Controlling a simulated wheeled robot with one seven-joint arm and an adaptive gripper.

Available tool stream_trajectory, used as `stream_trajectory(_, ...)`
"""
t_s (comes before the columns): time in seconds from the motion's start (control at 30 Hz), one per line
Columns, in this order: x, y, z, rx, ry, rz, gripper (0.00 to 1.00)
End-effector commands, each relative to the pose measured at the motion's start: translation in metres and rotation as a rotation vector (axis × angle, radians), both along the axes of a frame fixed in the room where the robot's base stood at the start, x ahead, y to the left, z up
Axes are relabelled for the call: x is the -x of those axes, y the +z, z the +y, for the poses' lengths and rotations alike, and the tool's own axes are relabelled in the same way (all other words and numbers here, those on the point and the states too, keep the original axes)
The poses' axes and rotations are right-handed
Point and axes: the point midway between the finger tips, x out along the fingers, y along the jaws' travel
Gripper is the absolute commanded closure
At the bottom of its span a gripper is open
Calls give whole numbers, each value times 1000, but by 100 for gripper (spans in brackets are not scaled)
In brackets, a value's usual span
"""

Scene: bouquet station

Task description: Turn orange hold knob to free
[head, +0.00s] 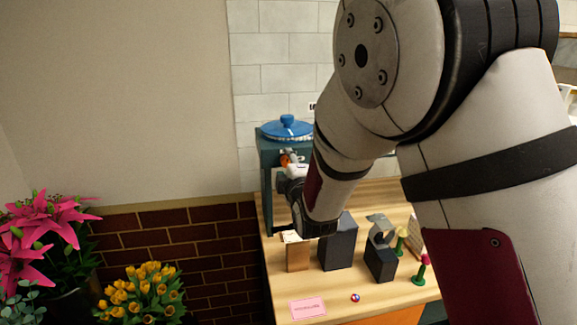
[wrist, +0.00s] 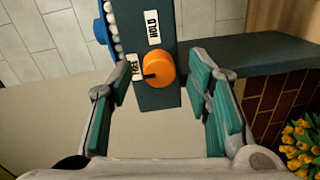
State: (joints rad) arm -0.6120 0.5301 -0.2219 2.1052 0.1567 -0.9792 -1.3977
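The orange knob (wrist: 159,68) sits on the face of a dark teal machine (wrist: 160,97). Its black pointer mark points left in the wrist view, at the FREE label (wrist: 135,67). The HOLD label (wrist: 152,24) is above the knob, away from the pointer. My gripper (wrist: 162,78) is open, with teal-padded fingers to the left and right of the knob and visible gaps on both sides. In the head view the knob (head: 286,160) is small and partly hidden by my gripper (head: 290,167).
The machine has a blue lid (head: 287,127) on top. Below it, the wooden table (head: 335,291) holds dark blocks (head: 339,242), a wooden block (head: 297,254) and a pink card (head: 307,308). Yellow flowers (head: 143,291) stand at left. My arm hides the right side.

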Motion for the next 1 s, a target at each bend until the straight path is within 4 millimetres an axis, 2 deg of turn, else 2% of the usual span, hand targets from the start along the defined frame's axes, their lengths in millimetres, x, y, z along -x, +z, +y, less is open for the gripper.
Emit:
stream_trajectory(0.23,1,1,-1,-1,-2,0,55)
stream_trajectory(0.37,11,2,-4,-2,-2,1,55)
stream_trajectory(0.8,91,6,-26,0,0,0,55)
stream_trajectory(1.0,111,7,-32,-1,-1,0,55)
